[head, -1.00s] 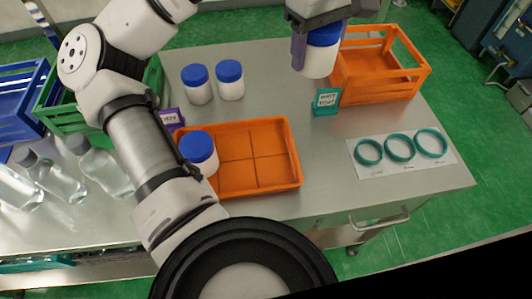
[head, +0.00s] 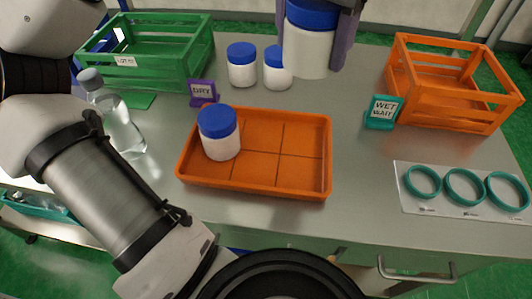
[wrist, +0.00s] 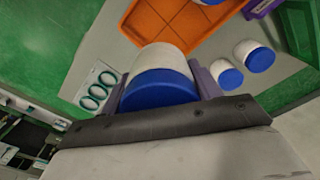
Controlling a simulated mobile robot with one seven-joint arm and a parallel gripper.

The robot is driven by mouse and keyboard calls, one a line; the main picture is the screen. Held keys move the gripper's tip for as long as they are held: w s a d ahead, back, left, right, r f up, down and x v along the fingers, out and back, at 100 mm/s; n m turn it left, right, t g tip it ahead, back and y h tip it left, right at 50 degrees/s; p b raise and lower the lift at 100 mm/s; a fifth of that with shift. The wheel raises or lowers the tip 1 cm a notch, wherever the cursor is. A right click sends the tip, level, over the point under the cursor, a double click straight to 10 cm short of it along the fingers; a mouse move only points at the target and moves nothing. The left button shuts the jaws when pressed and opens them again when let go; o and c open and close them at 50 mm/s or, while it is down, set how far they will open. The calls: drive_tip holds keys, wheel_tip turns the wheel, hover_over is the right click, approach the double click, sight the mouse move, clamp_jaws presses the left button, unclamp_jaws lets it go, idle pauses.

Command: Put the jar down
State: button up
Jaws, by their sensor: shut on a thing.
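My gripper (head: 314,48) is shut on a white jar with a blue lid (head: 308,52), upright, at the top of the head view. In the wrist view the held jar (wrist: 162,65) sits between the purple-grey fingers. It appears above the counter, behind the orange tray; its exact height I cannot tell. Another blue-lidded jar (head: 220,133) stands in the back-left part of the orange divided tray (head: 322,165). Two more such jars, one left (head: 242,66) and one right (head: 277,70), stand on the counter to the left of the held jar.
A purple DRY sign (head: 202,93) stands behind the tray, and a teal WET WAIT sign (head: 383,111) stands right of it. An orange crate (head: 455,100) is at right, a green crate (head: 165,55) at left. Teal rings (head: 464,187) lie on a white card. Counter between tray and WET sign is bare.

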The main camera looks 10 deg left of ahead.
wheel_tip(320, 180, down, 20)
drive_tip(key=shift+r+b, duration=0.15)
drive_tip(key=shift+b, duration=1.1)
drive_tip(key=o, duration=1.1)
wheel_tip(320, 180, up, 12)
drive_tip(key=shift+p, duration=0.55)
